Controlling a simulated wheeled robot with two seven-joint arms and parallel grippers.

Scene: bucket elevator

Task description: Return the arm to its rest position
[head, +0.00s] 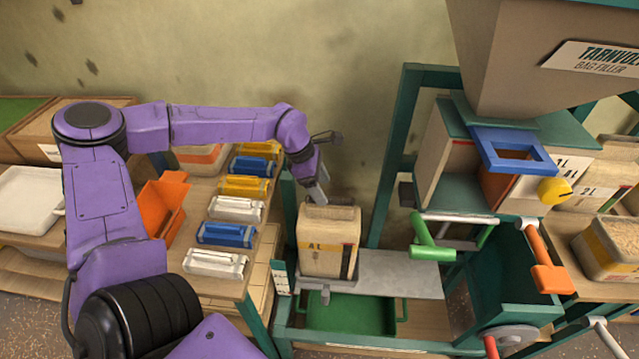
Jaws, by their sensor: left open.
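My left arm, purple, comes in from the left and reaches over the side table toward the machine. My left gripper (316,190) points down just behind and above the left top edge of a tan box marked "4 L" (328,245). The jaws are open and small in the picture. Whether they touch the box cannot be told. The box stands upright on the grey metal shelf (400,272) of the green frame. My right gripper is not in view.
A side table (200,200) holds an orange scoop-like bin (163,205) and several blue, yellow and white clips. A green tray (350,313) sits below the shelf. The bag filler (545,50) with a green handle (430,245) and an orange handle (545,262) stands right.

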